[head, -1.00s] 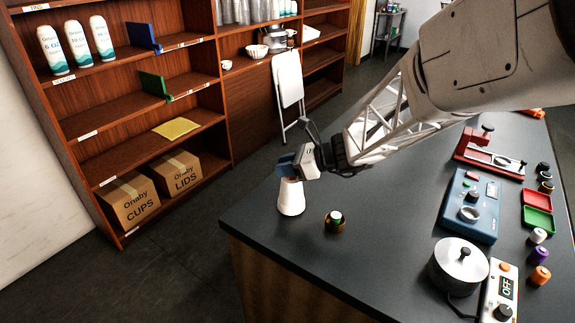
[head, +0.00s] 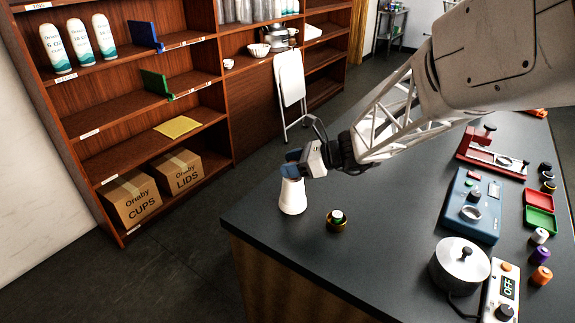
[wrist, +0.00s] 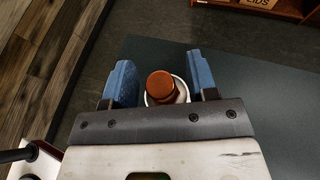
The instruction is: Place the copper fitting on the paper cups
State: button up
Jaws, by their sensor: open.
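The paper cups (head: 292,198) are a white, upside-down stack standing at the near left corner of the dark counter. The copper fitting (wrist: 160,85) is a round, copper-brown piece in the wrist view. It appears over the white cups, whose pale rim (wrist: 183,89) shows around it. My gripper (wrist: 161,80) has blue fingers, which stand open on either side of the fitting with gaps visible. In the head view my gripper (head: 291,168) is right at the top of the cups and hides the fitting. Whether the fitting rests fully on the cups is hard to see.
A small dark, brass-coloured jar with a green top (head: 337,221) stands right of the cups. A blue device (head: 472,203), a silver pot (head: 459,264) and a scale-like box reading OFF (head: 502,290) are further right. The counter between is clear.

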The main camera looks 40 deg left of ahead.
jog(key=v, duration=1)
jog(key=shift+w+d+r, duration=0.15)
jog(key=shift+w+d, duration=0.05)
jog(key=shift+d, duration=0.1)
dwell(0.6)
jog(key=s+d+r+n+t+h, duration=0.1)
jog(key=s+d+n+h, duration=0.3)
jog(key=d, duration=1.2)
jog(key=s+d+r+n+t+h, duration=0.1)
jog(key=s+d+n+t+h, duration=0.3)
jog(key=s+d, duration=0.7)
jog(key=s+d+r+n+t+h, duration=0.1)
jog(key=s+d+n+h, duration=0.3)
jog(key=d, duration=1.6)
jog(key=s+n+t, duration=0.1)
jog(key=s, duration=0.3)
jog(key=shift+d+t+h, duration=0.3)
jog(key=shift+h, duration=0.1)
